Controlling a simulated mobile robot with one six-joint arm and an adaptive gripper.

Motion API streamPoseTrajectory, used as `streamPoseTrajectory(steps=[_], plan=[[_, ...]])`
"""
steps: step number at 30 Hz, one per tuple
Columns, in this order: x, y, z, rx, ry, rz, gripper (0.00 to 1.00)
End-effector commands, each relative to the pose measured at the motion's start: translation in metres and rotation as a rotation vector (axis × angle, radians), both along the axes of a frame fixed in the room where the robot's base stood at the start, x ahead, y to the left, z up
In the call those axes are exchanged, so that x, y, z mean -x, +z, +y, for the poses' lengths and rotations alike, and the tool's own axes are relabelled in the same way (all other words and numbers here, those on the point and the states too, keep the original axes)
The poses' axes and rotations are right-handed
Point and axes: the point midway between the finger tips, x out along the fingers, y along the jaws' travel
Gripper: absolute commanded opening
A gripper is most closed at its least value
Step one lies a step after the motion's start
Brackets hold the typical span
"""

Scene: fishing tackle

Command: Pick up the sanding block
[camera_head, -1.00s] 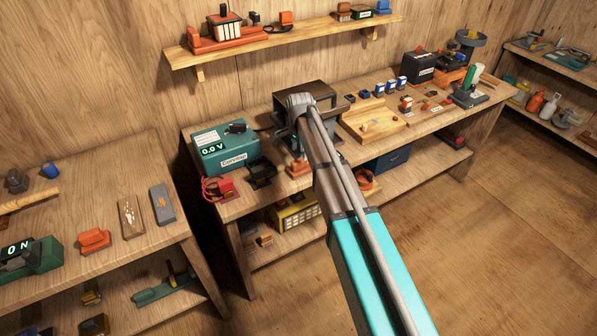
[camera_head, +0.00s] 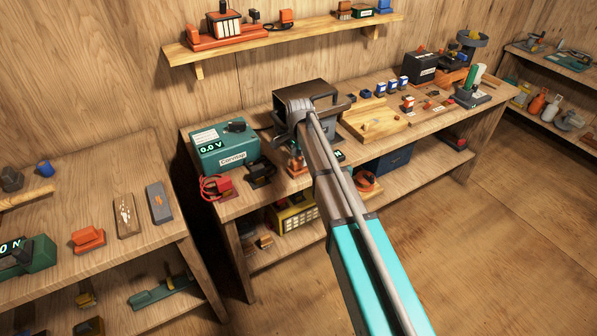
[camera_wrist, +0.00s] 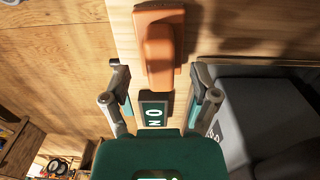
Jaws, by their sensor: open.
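An orange block with a raised grip, which looks like the sanding block (camera_wrist: 160,45), lies on the wooden bench in the wrist view. My gripper (camera_wrist: 157,72) is open and empty, with one finger on each side of the block's near end. I cannot tell how far the fingers are above it. In the head view my arm hides most of my gripper, and an orange item (camera_head: 297,168) shows just beside the arm. A dark display reading 0 N (camera_wrist: 153,112) shows between the fingers, nearer than the block.
A dark box (camera_wrist: 262,112) stands close to the right finger. The head view shows a teal power supply (camera_head: 222,148), a wooden board (camera_head: 375,122) and several small items on the bench. A similar orange block (camera_head: 88,238) lies on the left table. The floor is clear.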

Motion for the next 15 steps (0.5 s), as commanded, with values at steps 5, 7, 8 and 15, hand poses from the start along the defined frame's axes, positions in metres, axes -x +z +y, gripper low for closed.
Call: streamPoseTrajectory(steps=[5,7,8,15], plan=[[0.0,-0.015,0.0,0.0,0.0,0.0,0.77],[0.0,-0.018,0.0,0.0,0.0,0.0,0.77],[0.0,-0.019,0.0,0.0,0.0,0.0,0.77],[0.0,-0.019,0.0,0.0,0.0,0.0,0.77]])
